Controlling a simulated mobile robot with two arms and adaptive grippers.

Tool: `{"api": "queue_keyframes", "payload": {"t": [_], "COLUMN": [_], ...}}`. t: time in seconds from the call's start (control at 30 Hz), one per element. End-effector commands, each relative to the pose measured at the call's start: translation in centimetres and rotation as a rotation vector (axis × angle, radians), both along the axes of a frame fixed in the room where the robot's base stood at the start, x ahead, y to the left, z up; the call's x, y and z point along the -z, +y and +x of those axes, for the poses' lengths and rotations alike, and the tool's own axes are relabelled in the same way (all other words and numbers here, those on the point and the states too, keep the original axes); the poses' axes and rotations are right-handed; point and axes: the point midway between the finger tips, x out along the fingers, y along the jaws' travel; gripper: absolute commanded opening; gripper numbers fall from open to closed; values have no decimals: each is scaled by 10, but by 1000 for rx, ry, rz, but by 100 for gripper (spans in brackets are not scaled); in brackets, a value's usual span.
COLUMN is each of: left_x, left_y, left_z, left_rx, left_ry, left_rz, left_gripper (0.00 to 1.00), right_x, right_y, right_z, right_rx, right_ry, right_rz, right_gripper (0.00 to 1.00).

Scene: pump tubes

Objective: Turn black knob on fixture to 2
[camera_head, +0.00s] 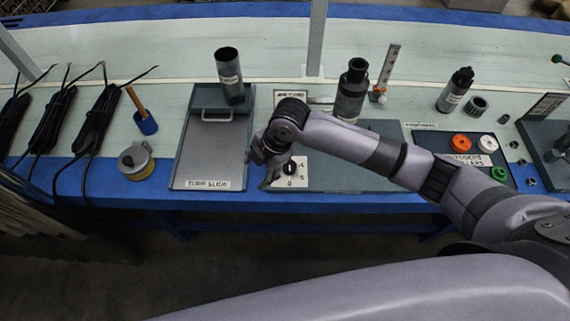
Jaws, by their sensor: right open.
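The black knob (290,168) sits on a white dial plate (300,181) at the front left of the grey fixture base (336,183). Dark marks stand around it on the plate, too small to read surely, so the knob's setting is unclear. My right gripper (263,157) is just left of and above the knob in the picture. It is open and looks empty. Its fingers are small and partly hidden by my wrist, and I cannot tell whether they touch the knob. My right arm covers part of the fixture. My left gripper is out of view.
A black pump body (351,94) stands behind my arm. A grey slide tray (207,150) with an upright tube (229,77) lies left. A yellow-banded tape roll (136,162) is farther left. A mat with coloured rings (461,143) lies right. The blue table edge (335,202) runs in front.

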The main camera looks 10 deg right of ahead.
Motion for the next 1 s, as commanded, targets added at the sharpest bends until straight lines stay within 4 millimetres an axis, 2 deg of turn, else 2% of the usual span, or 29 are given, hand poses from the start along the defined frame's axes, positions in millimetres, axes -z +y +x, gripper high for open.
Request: {"api": "queue_keyframes", "payload": {"t": [0.03,0.2,0.3,0.4,0.53,0.67,0.77,1.0], "left_x": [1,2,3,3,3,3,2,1], "left_y": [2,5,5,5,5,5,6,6], "left_z": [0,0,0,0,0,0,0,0], "left_rx": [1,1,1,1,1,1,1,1], "left_ry": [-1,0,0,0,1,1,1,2], "left_rz": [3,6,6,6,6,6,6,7], "left_gripper": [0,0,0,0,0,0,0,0], "right_x": [-12,-41,-57,-70,-78,-72,-59,-8], "right_y": [-13,-57,-84,-103,-116,-118,-117,-116], "right_z": [11,29,36,40,42,41,41,42], "right_rx": [-95,-386,-503,-581,-630,-642,-642,-639], "right_ry": [-26,-36,-23,-6,8,13,13,14], "right_rz": [-57,-214,-282,-323,-346,-349,-349,-348], "right_gripper": [54,54,54,54,54,54,54,54]}}
